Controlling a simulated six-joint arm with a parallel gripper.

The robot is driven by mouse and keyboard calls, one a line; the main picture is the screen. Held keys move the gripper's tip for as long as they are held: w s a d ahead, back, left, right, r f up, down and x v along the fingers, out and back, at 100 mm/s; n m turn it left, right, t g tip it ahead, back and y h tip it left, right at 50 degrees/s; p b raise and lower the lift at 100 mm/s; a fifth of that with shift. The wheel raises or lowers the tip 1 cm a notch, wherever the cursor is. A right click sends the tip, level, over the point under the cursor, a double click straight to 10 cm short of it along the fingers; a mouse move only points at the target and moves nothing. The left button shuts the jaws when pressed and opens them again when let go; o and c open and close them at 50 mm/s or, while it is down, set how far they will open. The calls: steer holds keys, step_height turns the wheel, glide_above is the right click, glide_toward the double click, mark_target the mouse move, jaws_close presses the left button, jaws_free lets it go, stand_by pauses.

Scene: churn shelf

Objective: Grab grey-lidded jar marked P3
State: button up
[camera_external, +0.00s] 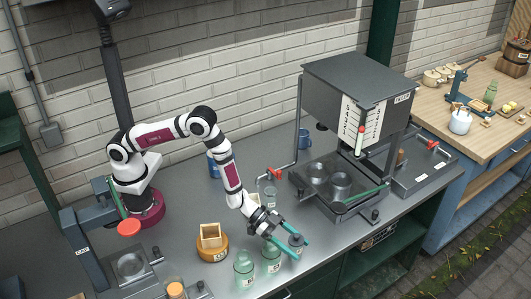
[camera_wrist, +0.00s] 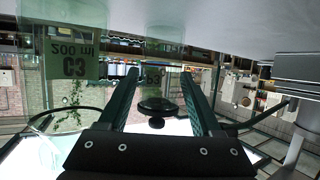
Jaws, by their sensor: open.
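My gripper (camera_external: 302,249) is open, low over the front edge of the steel bench, its two teal fingers pointing right. A small jar with a dark grey lid (camera_external: 296,239) stands at the fingers, seemingly between them. In the wrist view, which is upside down, a dark round lid (camera_wrist: 157,106) lies between the two fingers (camera_wrist: 158,80), with a gap on each side. A small label (camera_wrist: 153,77) shows beyond it, perhaps P3, but it is hard to read. The jar's body is mostly hidden or see-through.
Clear greenish jars (camera_external: 243,269) (camera_external: 271,259) stand left of my gripper; a jar label in the wrist view (camera_wrist: 75,58) reads C3, 200 ml. A grey hooded machine (camera_external: 355,85) stands behind right.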

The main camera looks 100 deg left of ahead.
jaws_close()
